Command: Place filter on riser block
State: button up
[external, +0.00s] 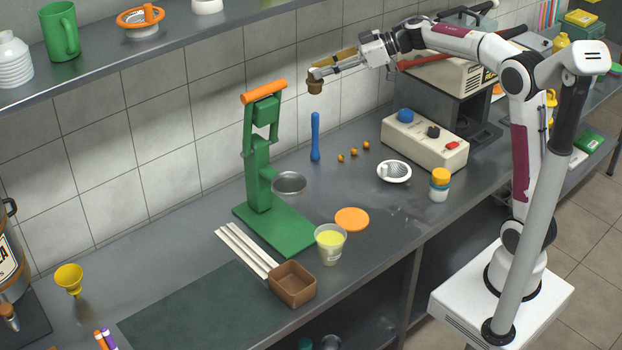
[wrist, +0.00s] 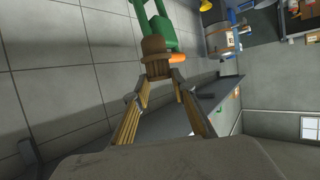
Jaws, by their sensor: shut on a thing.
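My gripper (external: 318,73) is shut on a small brown cup-shaped thing (external: 315,87), held in the air to the right of the green press's orange handle. In the wrist view the brown thing (wrist: 154,46) sits between the tips of my gripper (wrist: 158,72). I cannot tell whether it is the filter. A white perforated strainer (external: 394,171) lies on the counter to the right, away from my gripper. No riser block is clearly identifiable; a dark block (external: 478,122) stands under the beige machine at the back right.
The green press (external: 259,185) stands mid-counter. A blue rod (external: 315,137) stands upright behind it. A beige control box (external: 424,140), a cup of yellow liquid (external: 330,244), an orange disc (external: 352,219) and a brown open box (external: 292,284) are also on the counter. A shelf (external: 160,52) overhangs the left.

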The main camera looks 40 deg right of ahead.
jog(key=s+d, duration=0.2)
jog(key=d, duration=0.8)
notch_tip(320, 180, up, 4)
jog(key=f+m+t+h, duration=0.1)
send_over(448, 174)
notch_tip(448, 174, down, 26)
jog(key=shift+d+r, duration=0.15)
jog(key=shift+r, duration=0.05)
notch_tip(448, 174, down, 6)
dwell(0.5)
jog(key=shift+f, duration=0.15)
jog(key=shift+f, duration=1.85)
jog(key=shift+f, duration=0.15)
